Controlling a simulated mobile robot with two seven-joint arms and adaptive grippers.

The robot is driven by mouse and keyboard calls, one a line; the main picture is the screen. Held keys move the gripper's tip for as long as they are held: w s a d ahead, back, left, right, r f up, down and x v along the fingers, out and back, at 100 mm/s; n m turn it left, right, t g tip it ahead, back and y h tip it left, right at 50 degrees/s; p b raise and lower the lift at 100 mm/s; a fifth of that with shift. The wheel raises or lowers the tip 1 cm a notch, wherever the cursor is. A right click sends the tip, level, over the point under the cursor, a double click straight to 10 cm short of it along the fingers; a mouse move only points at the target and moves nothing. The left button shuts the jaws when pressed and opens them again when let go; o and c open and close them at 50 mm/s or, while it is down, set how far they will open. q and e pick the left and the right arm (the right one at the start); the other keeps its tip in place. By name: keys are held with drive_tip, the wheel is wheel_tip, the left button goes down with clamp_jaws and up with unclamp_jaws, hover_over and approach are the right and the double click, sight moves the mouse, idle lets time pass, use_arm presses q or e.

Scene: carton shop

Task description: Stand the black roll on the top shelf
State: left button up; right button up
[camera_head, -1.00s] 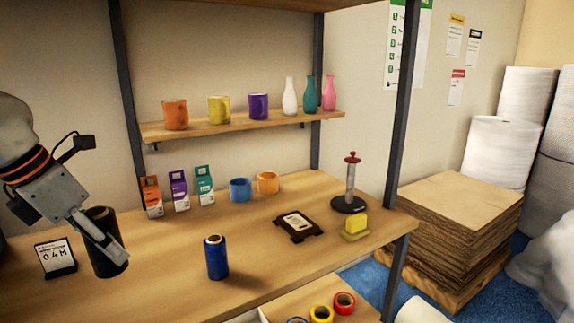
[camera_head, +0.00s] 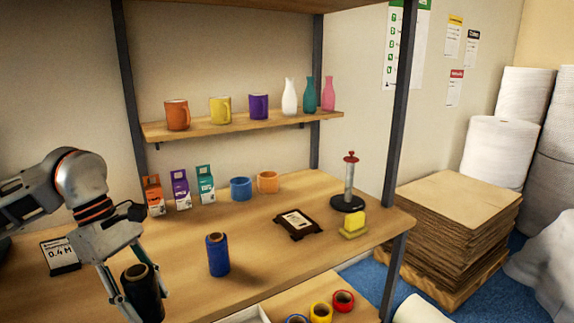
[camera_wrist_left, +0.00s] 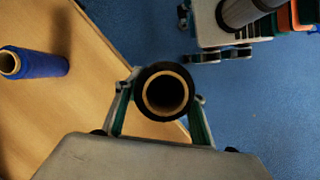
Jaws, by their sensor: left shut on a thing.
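The black roll (camera_head: 143,292) is upright in my left gripper (camera_head: 135,285), at the lower left of the head view near the table's front edge. In the left wrist view my left gripper (camera_wrist_left: 163,100) is shut around the black roll (camera_wrist_left: 165,92), whose open cardboard core faces the camera. The top shelf (camera_head: 245,127) is the wooden board on the back wall; it holds orange, yellow and purple mugs and white, teal and pink vases. The roll is well below and in front of the shelf. My right gripper is not in view.
A blue roll (camera_head: 217,255) stands on the table (camera_head: 262,240) to the right of my gripper; it also shows in the left wrist view (camera_wrist_left: 38,64). A dark post (camera_head: 130,100) edges the shelf.

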use_arm(q)
wheel_tip(320, 180, down, 8)
drive_tip(key=s+d+m+g+y, duration=0.1)
drive_tip(key=m+y, duration=0.3)
drive_tip(key=m, duration=1)
drive_tip(key=shift+s+d+f+g, duration=0.2)
drive_tip(key=shift+s+d+g, duration=0.15)
drive_tip(key=shift+s+g, duration=0.5)
